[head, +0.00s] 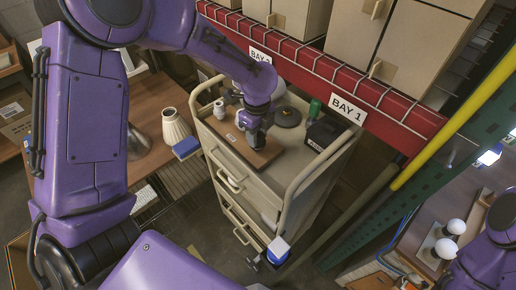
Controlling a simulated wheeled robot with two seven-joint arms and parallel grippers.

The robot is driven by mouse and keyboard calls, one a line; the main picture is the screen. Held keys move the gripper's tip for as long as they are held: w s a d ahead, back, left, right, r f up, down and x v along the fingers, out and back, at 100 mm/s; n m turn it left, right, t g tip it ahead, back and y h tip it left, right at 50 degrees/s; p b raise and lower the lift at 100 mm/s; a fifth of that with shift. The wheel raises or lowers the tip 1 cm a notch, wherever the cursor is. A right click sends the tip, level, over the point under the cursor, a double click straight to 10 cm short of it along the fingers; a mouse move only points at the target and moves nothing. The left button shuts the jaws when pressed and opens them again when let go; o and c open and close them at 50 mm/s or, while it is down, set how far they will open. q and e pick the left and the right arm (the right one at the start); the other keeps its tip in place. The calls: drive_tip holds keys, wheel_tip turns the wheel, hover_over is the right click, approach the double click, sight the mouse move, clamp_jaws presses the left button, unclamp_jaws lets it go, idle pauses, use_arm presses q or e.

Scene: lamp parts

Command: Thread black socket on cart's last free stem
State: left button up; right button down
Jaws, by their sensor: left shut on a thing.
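My left gripper (255,137) reaches down over the cart's top and is shut low above a brown board (262,158). A small dark part shows at its fingertips; it fits the black socket, but the gripper hides most of it. The beige cart (233,181) has drawers and a curved rail. The stem under the gripper is hidden. A white part (219,109) stands at the board's left end. A dark round disc (288,117) lies behind the gripper. My right arm shows only at the right edge, its gripper out of view.
A black box (325,133) and a green item (314,108) stand at the cart's right rear. A red shelf beam (300,69) runs close behind. A cream ribbed shade (175,127) and blue box (186,148) are on the left table. White bulbs (446,247) stand at right.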

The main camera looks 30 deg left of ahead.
use_arm(q)
drive_tip(key=shift+f, duration=0.15)
idle(0.3)
drive_tip(key=o, duration=0.5)
drive_tip(key=c, duration=0.6)
drive_tip(key=shift+s+f, duration=0.15)
drive_tip(key=shift+s, duration=0.05)
